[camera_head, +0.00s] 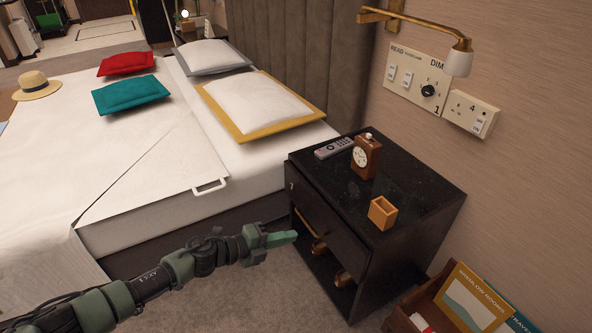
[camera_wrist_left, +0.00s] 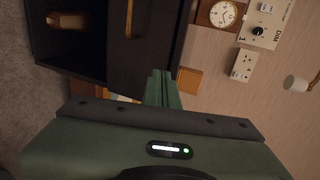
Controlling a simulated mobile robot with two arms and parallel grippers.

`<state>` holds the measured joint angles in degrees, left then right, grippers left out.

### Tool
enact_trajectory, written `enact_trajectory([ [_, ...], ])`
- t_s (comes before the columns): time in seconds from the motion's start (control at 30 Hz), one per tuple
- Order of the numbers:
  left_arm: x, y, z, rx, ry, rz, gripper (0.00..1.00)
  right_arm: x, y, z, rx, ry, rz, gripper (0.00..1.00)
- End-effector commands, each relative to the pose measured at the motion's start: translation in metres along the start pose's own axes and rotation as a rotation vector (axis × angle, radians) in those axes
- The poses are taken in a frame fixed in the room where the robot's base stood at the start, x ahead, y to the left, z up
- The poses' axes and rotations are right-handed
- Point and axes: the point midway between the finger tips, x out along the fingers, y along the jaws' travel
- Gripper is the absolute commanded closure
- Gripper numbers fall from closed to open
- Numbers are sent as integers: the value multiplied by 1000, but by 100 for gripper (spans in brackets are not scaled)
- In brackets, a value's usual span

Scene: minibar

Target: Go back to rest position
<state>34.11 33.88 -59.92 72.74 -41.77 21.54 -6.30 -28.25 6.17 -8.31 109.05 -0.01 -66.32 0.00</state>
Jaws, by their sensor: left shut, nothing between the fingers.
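My left gripper (camera_head: 285,237) is green and reaches in from the left, in front of the black nightstand (camera_head: 420,199). Its fingers are shut with nothing between them. In the left wrist view the closed fingers (camera_wrist_left: 162,90) point toward the nightstand (camera_wrist_left: 110,45). The gripper is apart from the bed's edge and near the nightstand's drawer front (camera_head: 330,225); I cannot tell whether it touches it. My right gripper is in neither view.
On the nightstand are a remote (camera_head: 333,148), a wooden clock (camera_head: 366,157) and a small wooden box (camera_head: 382,213). The bed (camera_head: 150,215) fills the left. A box with brochures (camera_head: 470,299) stands at lower right. A wall lamp (camera_head: 458,60) juts out above. Carpet (camera_head: 240,290) is clear below.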

Motion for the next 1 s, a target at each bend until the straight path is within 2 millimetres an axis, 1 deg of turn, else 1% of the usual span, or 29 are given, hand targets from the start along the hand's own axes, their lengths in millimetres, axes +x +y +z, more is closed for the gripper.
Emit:
enact_trajectory([
  [0.07, 0, 0, 0, -2, -1, -1, 100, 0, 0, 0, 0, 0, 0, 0],
  [0.17, 4, -2, -6, -49, -28, -25, 100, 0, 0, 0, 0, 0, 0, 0],
  [0.27, 11, -3, -13, -196, -124, -83, 100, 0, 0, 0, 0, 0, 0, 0],
  [0.37, 7, 7, -16, -456, -295, -142, 100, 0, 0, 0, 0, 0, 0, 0],
  [0.4, 0, 18, -17, -580, -377, -154, 100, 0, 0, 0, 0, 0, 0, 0],
  [0.47, -16, 41, -18, -771, -507, -154, 100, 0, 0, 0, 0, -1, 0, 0],
  [0.53, -40, 79, -26, -999, -658, -126, 100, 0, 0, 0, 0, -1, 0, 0],
  [0.57, -53, 97, -32, -1095, -723, -106, 100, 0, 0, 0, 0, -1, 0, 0],
  [0.6, -70, 121, -42, -1210, -802, -74, 100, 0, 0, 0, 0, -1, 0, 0],
  [0.67, -94, 150, -58, -1353, -901, -24, 100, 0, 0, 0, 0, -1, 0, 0],
  [0.7, -109, 167, -69, -1430, -956, 8, 100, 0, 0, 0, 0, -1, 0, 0],
  [0.8, -139, 200, -98, -1585, -1063, 83, 100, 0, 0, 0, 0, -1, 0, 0],
  [0.9, -163, 222, -123, -1699, -1143, 149, 100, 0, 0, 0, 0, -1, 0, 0],
  [1.0, -185, 239, -148, -1793, -1209, 211, 100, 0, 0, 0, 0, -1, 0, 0],
])
